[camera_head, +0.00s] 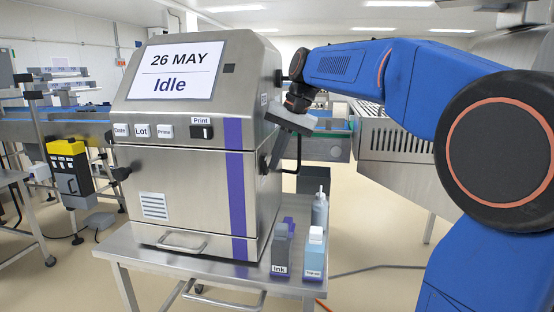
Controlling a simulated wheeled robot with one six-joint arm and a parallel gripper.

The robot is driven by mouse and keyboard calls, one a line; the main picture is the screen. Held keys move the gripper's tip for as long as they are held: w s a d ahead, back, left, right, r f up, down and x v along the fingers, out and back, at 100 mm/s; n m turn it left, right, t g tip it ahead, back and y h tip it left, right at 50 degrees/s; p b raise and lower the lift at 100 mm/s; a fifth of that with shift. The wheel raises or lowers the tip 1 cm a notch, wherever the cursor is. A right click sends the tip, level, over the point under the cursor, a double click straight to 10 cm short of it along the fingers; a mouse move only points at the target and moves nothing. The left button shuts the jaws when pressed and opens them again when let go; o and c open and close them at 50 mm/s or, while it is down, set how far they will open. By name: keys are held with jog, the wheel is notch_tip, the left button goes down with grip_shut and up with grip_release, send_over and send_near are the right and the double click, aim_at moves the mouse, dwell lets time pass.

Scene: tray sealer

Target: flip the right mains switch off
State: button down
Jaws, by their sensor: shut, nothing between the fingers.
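The steel printer cabinet (185,185) stands on a steel table. Its screen (172,70) reads "26 MAY" and "Idle". A black rocker switch labelled Print (201,132) is on its front. I cannot make out any switch labelled mains; the cabinet's right side is seen at a steep angle and partly covered by my arm. My gripper (276,163) is beside that right side, pointing down and toward it, shut with nothing held. I cannot tell whether its tips touch the cabinet.
An ink bottle (281,250), a light-blue-labelled bottle (314,255) and a grey bottle (320,210) stand on the table (150,258) right of the cabinet, below my gripper. A yellow-black box (68,170) is at left. A conveyor (60,128) runs behind. Open floor lies at right.

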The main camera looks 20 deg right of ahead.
jog(key=shift+a, duration=0.1)
dwell(0.3)
jog(key=shift+r, duration=0.75)
jog(key=s+d+r, duration=0.3)
jog(key=d+r, duration=0.3)
jog(key=r, duration=0.4)
jog(key=shift+s+d, duration=0.15)
jog(key=shift+s, duration=0.05)
